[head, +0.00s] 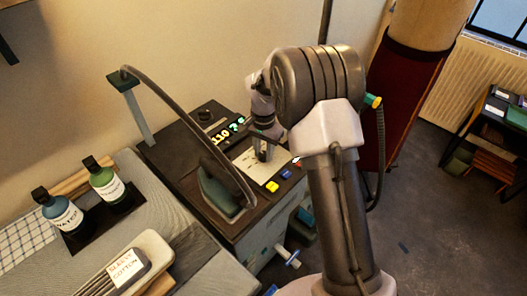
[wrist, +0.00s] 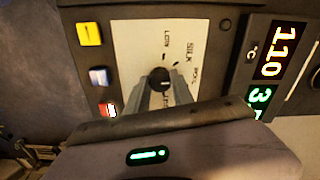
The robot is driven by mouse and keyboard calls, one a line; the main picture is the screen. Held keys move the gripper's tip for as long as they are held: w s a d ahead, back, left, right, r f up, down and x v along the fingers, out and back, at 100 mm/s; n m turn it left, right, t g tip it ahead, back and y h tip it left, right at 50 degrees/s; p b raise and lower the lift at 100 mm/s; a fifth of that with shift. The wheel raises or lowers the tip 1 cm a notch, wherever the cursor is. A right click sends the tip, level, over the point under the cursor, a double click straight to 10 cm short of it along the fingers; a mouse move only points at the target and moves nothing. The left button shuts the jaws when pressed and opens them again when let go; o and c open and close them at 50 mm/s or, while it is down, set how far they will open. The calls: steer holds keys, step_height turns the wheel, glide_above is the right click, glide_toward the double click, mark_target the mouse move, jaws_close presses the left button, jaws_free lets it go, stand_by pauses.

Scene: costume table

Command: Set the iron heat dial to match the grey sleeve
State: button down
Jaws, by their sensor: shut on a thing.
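The heat dial (wrist: 160,78) is a round black knob on a white plate (wrist: 197,25) printed with LOW, SILK and further words partly hidden by my fingers. My gripper (wrist: 160,88) is shut on the dial, one finger on each side. In the head view my gripper (head: 262,152) reaches down to the plate, hiding the knob. The grey sleeve (head: 103,284) lies at the lower left, with a white tag (head: 127,267) reading SLEEVE COTTON.
The iron (head: 220,188) stands on the station beside the dial plate, its cord arching from a post (head: 125,80). Yellow (wrist: 89,33), blue (wrist: 99,76) and red (wrist: 107,108) buttons line the plate's edge. Two bottles, blue (head: 58,212) and green (head: 106,182), stand on the left.

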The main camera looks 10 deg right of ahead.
mark_target(264, 154)
steer(key=m, duration=0.4)
steer(key=shift+m, duration=0.3)
steer(key=shift+m+b, duration=0.55)
steer(key=shift+m, duration=1.25)
steer(key=c, duration=1.1)
jaws_free()
step_height(264, 154, up, 18)
steer(key=p, duration=0.6)
steer(key=shift+f, duration=0.25)
